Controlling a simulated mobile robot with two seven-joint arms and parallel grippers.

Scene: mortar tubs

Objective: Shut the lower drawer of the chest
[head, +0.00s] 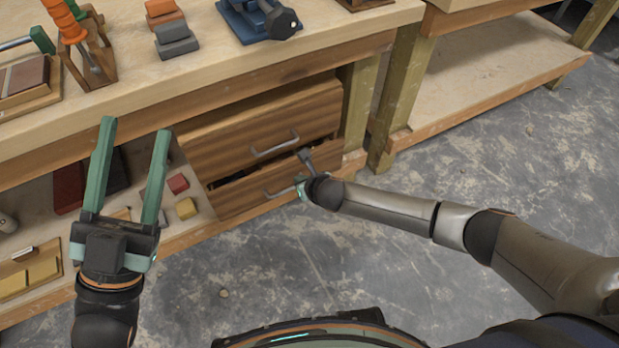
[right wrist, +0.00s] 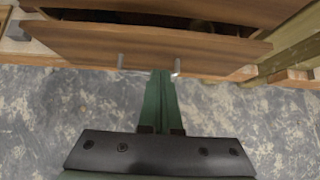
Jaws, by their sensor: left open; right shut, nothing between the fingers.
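The wooden chest (head: 225,140) stands under the workbench, with an upper and a lower drawer. The lower drawer (head: 235,200) is pulled out partway; a dark gap shows above its front. Its grey handle (head: 279,194) is partly hidden by my right gripper (head: 301,186). In the right wrist view, the drawer front (right wrist: 190,51) lies ahead of my right gripper (right wrist: 161,74). That gripper is shut and empty, its tips at the handle, between its two posts; I cannot tell if they touch. My left gripper (head: 137,140) is open and empty, left of the chest.
The workbench top (head: 205,75) above holds blocks and tools. A wooden bench leg (head: 357,105) stands right of the chest. The concrete floor (head: 300,255) in front is clear.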

